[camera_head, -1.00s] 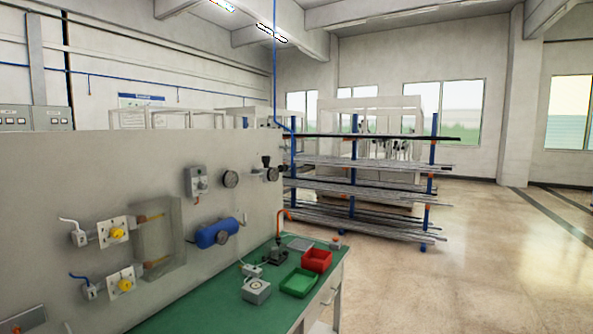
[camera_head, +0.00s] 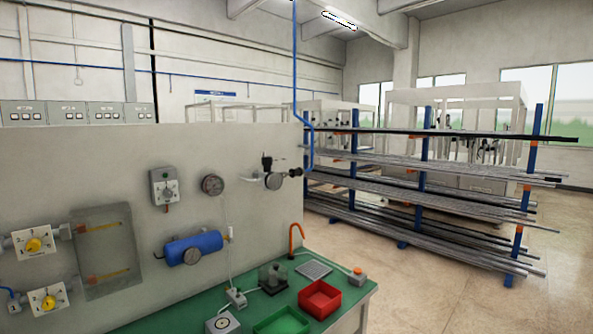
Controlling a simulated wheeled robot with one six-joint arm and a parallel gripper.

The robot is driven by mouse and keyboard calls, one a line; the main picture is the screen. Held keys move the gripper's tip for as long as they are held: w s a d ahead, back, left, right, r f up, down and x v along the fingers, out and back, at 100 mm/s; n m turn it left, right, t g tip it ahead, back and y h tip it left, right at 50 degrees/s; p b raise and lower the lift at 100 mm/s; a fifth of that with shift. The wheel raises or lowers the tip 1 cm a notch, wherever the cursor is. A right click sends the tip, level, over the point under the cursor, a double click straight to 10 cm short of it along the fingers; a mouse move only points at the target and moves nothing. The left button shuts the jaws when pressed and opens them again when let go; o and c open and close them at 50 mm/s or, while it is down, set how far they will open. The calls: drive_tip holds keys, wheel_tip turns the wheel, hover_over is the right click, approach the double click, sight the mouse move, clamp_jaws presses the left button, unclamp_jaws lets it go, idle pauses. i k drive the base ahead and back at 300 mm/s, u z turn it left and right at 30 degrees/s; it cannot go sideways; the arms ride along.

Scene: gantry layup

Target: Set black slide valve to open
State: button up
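A small metal fitting (camera_head: 273,181) with black parts is mounted near the right end of the grey panel. One black block (camera_head: 267,162) stands up on top of it, and a black end piece (camera_head: 296,172) points right beside the blue air pipe. These may be the black slide valve, but they are too small to tell which part slides or its setting. My gripper is not in view.
The grey panel (camera_head: 130,150) also carries a grey switch box (camera_head: 164,187), a gauge (camera_head: 212,185), a blue tank (camera_head: 192,247) and yellow knobs (camera_head: 33,245). Below it, the green bench (camera_head: 185,318) holds red (camera_head: 320,298) and green trays (camera_head: 282,322). A pipe rack (camera_head: 423,165) stands right; floor (camera_head: 400,290) shows in front.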

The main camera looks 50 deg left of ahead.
sight(298, 172)
drive_tip(key=u, duration=0.4)
drive_tip(key=i, duration=1.65)
drive_tip(key=u, duration=1.6)
drive_tip(key=i, duration=0.9)
drive_tip(key=u, duration=1.35)
drive_tip(key=i, duration=0.25)
drive_tip(key=u, duration=0.15)
